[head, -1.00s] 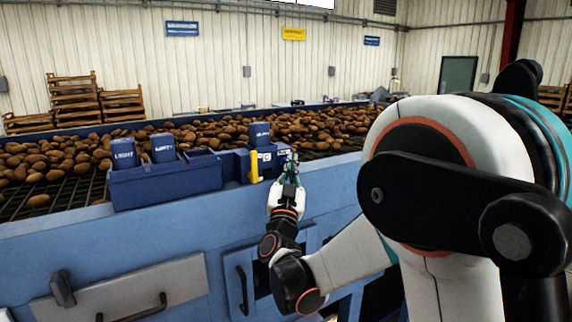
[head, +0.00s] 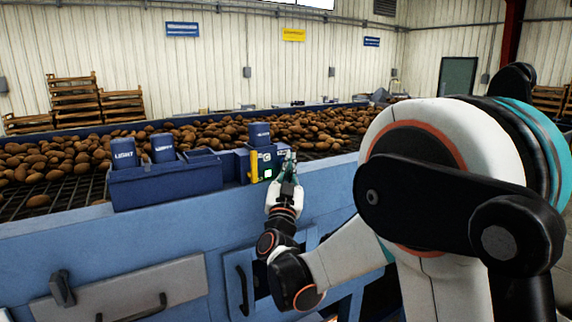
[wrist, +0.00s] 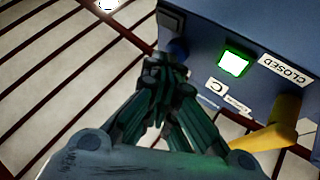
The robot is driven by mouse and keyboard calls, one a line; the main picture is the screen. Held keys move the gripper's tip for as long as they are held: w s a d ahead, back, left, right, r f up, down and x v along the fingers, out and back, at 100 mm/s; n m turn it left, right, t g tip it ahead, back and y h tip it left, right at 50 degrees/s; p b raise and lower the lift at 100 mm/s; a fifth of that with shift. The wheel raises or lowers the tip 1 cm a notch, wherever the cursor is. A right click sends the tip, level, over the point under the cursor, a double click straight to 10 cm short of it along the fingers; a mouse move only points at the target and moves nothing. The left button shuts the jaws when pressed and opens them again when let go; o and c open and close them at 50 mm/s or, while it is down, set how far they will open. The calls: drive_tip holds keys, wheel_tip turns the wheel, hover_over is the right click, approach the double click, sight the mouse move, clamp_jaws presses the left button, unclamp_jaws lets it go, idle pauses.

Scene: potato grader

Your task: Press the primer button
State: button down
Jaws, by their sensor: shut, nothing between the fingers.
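The blue control box (head: 264,163) stands on the machine's edge, with a yellow lever (head: 254,166) on its front. In the wrist view the box (wrist: 225,25) carries a lit green square (wrist: 233,63), a CLOSED label (wrist: 285,70), a small C label (wrist: 217,87) and the yellow lever (wrist: 275,135). A small dark blue round part (wrist: 178,48) shows just beyond my fingertips. No primer label is readable, so I cannot tell which part is the primer button. My gripper (head: 289,160) is shut and empty beside the box's right side; it also shows in the wrist view (wrist: 165,75). Contact is unclear.
A blue tray (head: 165,185) with blocks marked LIGHT (head: 124,153) and similar stands left of the box. Potatoes (head: 200,135) cover the grader bed behind. A handled drawer panel (head: 130,290) is below. Open space lies above the bed.

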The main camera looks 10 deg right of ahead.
drive_tip(key=shift+s, duration=0.1)
drive_tip(key=shift+s+d, duration=0.25)
drive_tip(key=shift+s, duration=0.5)
drive_tip(key=shift+s, duration=0.1)
drive_tip(key=s, duration=0.1)
drive_tip(key=s+d, duration=0.1)
drive_tip(key=s, duration=0.2)
drive_tip(key=shift+s+d+b, duration=0.25)
drive_tip(key=shift+s+b, duration=0.05)
drive_tip(key=shift+b, duration=0.1)
drive_tip(key=shift+f, duration=0.1)
idle(0.3)
